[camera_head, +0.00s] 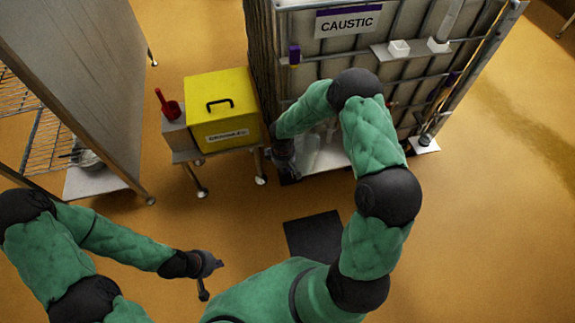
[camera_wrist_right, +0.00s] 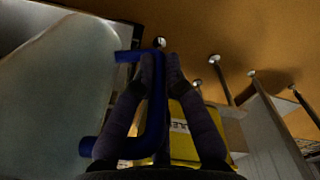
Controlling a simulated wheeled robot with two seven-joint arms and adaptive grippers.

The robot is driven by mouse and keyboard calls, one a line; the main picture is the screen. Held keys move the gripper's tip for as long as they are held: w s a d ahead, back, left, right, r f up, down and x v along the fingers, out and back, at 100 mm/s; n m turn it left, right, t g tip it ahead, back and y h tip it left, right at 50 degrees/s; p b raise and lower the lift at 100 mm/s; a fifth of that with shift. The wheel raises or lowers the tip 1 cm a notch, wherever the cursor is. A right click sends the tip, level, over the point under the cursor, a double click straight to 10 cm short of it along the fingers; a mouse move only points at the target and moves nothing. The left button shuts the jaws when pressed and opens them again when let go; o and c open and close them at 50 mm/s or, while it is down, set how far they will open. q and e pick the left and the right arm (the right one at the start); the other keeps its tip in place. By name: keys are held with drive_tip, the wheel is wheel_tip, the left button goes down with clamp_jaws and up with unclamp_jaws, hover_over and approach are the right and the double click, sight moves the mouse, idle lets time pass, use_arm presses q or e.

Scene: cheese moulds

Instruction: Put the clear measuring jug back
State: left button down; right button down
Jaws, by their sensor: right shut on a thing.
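The clear measuring jug (camera_wrist_right: 60,85) fills the left of the right wrist view, with its blue handle (camera_wrist_right: 156,120) between my right fingers. My right gripper (camera_wrist_right: 160,75) is shut on that handle. In the head view my right gripper (camera_head: 284,165) is low at the front left of the caustic tank, and the pale, see-through jug (camera_head: 308,152) shows just right of it, partly hidden by my arm. I cannot tell whether the jug touches the pale surface below. My left gripper (camera_head: 210,272) is open and empty above the floor.
The caged tank labelled CAUSTIC (camera_head: 345,50) stands behind my right arm, with small white shelves (camera_head: 395,52) on its front. A yellow lidded box (camera_head: 222,110) and a red scoop (camera_head: 168,104) sit on a stand to the left. A dark mat (camera_head: 312,236) lies on open floor.

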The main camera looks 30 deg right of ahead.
drive_tip(key=w+d+f+b, duration=0.4)
drive_tip(key=w+f, duration=0.3)
drive_tip(key=f, duration=0.3)
drive_tip(key=shift+f+b, duration=0.15)
drive_tip(key=shift+b, duration=0.25)
drive_tip(key=shift+f, duration=0.2)
drive_tip(key=c, duration=1.3)
unclamp_jaws()
drive_tip(key=shift+s, duration=0.1)
drive_tip(key=shift+r, duration=0.15)
